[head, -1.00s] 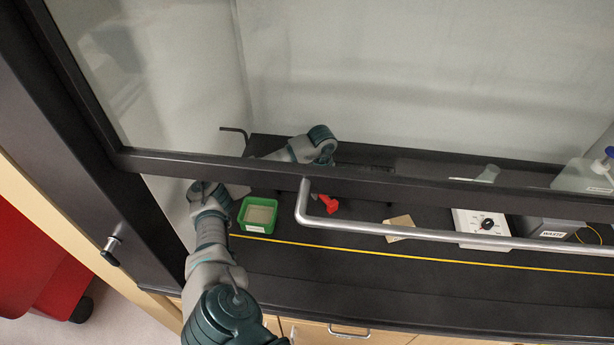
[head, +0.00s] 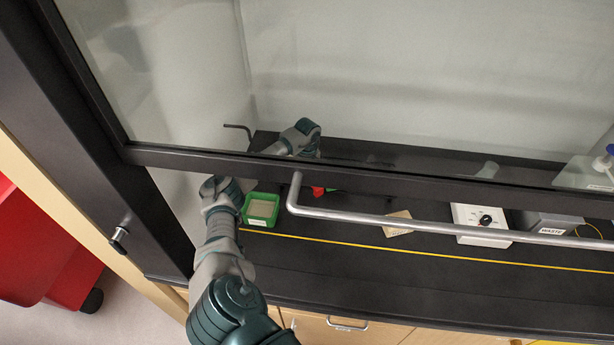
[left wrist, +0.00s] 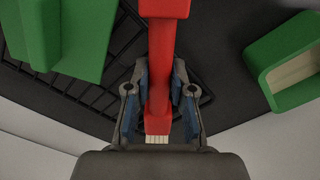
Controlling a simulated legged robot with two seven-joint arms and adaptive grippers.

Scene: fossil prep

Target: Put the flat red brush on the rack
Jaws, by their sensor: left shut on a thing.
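The flat red brush (left wrist: 158,90) is between my left gripper's fingers (left wrist: 160,95) in the left wrist view, its pale bristle end (left wrist: 158,139) toward the wrist. My left gripper is shut on it. A red part of it shows under the sash bar in the head view (head: 318,191). A black wire grid (left wrist: 110,80), which looks like the rack, lies below the gripper in the left wrist view. A green object (left wrist: 85,30) is over the grid at left. I cannot tell whether the brush touches the grid. The sash bar hides the left gripper in the head view.
A green box (head: 247,221) is left of the brush; it also shows in the left wrist view (left wrist: 262,60). The sash bar (head: 400,186) and metal handle (head: 400,221) cross in front. A tan piece (head: 398,224) and white device (head: 468,236) are to the right.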

